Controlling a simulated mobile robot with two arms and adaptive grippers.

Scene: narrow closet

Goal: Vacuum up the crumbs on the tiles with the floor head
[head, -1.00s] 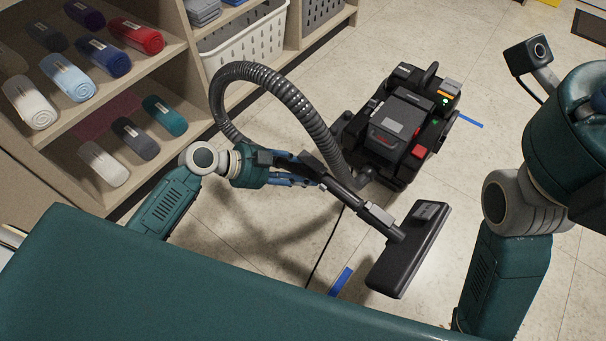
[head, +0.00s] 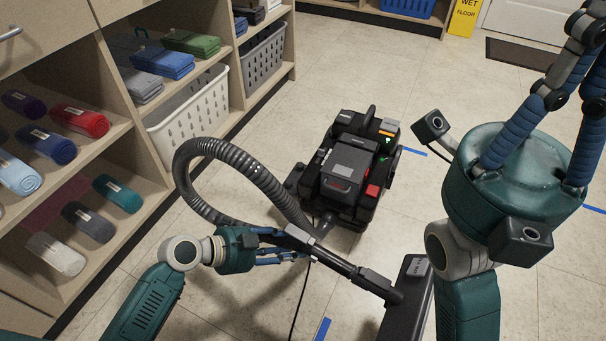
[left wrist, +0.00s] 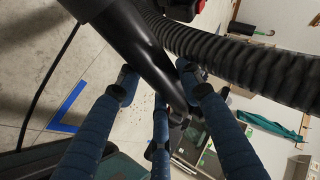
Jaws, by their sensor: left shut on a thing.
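The black vacuum wand (head: 338,265) runs to the floor head (head: 408,305), which is low on the tiles and cut by the bottom edge; I cannot tell whether it touches. My left gripper (head: 285,250) is shut around the wand. In the left wrist view its blue fingers (left wrist: 160,90) wrap the black tube (left wrist: 145,45). Small dark specks, seemingly crumbs (left wrist: 141,107), lie on the tiles between the fingers there; I cannot make them out in the head view. The vacuum body (head: 350,170) stands behind, joined by a ribbed hose (head: 245,165). My right gripper (head: 560,90) is raised, empty and open, its tips partly cropped.
Shelves with rolled towels (head: 80,125) and a white basket (head: 190,115) line the left. Blue tape marks (head: 322,329) lie on the floor. A dark mat (head: 520,53) and yellow wet-floor sign (head: 465,17) are at the back.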

